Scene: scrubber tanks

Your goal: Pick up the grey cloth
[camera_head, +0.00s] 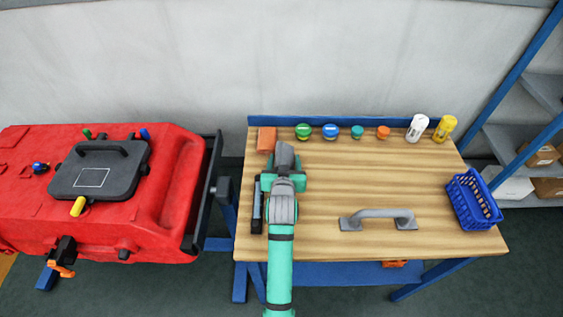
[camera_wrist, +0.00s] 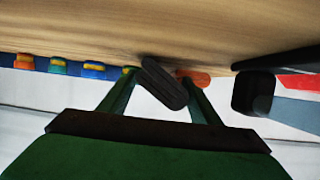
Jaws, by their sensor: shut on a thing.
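The grey cloth (camera_head: 285,154) shows as a small grey, rounded shape at the far end of my gripper (camera_head: 283,172), over the left part of the workbench. In the wrist view the cloth (camera_wrist: 164,84) is a dark grey, rounded pad, tilted between the two green fingers. My gripper (camera_wrist: 163,90) is shut on it. The wrist view shows the bench top along its upper edge, and the pad looks raised off it, though the exact gap is hard to tell. My arm hides part of the bench below the gripper.
An orange block (camera_head: 266,140), several coloured caps (camera_head: 330,131) and white and yellow bottles (camera_head: 417,128) line the bench's back edge. A black bar (camera_head: 257,205) lies left of my arm. A grey handle (camera_head: 378,219) and blue basket (camera_head: 473,200) are right. A red tank (camera_head: 170,190) stands left.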

